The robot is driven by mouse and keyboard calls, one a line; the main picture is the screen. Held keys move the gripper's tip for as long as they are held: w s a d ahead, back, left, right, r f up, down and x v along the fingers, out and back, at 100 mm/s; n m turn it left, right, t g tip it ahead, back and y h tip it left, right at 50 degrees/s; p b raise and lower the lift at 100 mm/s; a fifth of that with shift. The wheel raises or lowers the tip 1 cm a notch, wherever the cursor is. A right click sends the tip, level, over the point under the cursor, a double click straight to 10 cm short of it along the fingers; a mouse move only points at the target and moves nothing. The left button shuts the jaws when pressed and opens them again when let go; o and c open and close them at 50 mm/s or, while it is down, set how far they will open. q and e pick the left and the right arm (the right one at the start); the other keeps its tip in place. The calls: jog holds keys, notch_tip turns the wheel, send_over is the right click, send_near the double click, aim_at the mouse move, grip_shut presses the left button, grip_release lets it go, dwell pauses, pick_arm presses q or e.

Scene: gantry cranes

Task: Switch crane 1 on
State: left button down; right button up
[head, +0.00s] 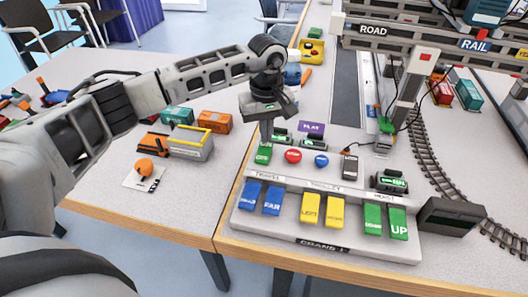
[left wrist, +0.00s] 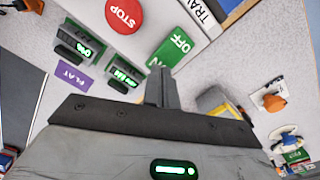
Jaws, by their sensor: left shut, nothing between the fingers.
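The crane 1 control panel (head: 290,238) lies on the table at lower centre in the head view. Its green rocker switch (head: 264,155) is at the panel's back left, left of the round red stop button (head: 293,156). In the left wrist view the green switch (left wrist: 180,46) shows an OFF label, and the end nearer the fingers is partly hidden. The red STOP button (left wrist: 123,14) is beside it. My left gripper (head: 267,137) is shut and empty, fingers pointing down close to the switch. The wrist view shows its fingers (left wrist: 160,76) beside the switch; contact is unclear. My right gripper is not in view.
The panel also has a round blue button (head: 321,161), a black switch (head: 350,165) and blue, yellow and green push buttons. Small lit displays (head: 391,182) stand around it. Gantry and rails stand right.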

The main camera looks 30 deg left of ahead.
pick_arm(q)
jog(key=shift+f+b, duration=0.75)
jog(key=shift+f, duration=0.2)
dwell(0.3)
jog(key=shift+r+p, duration=2.1)
jog(key=shift+r, duration=1.5)
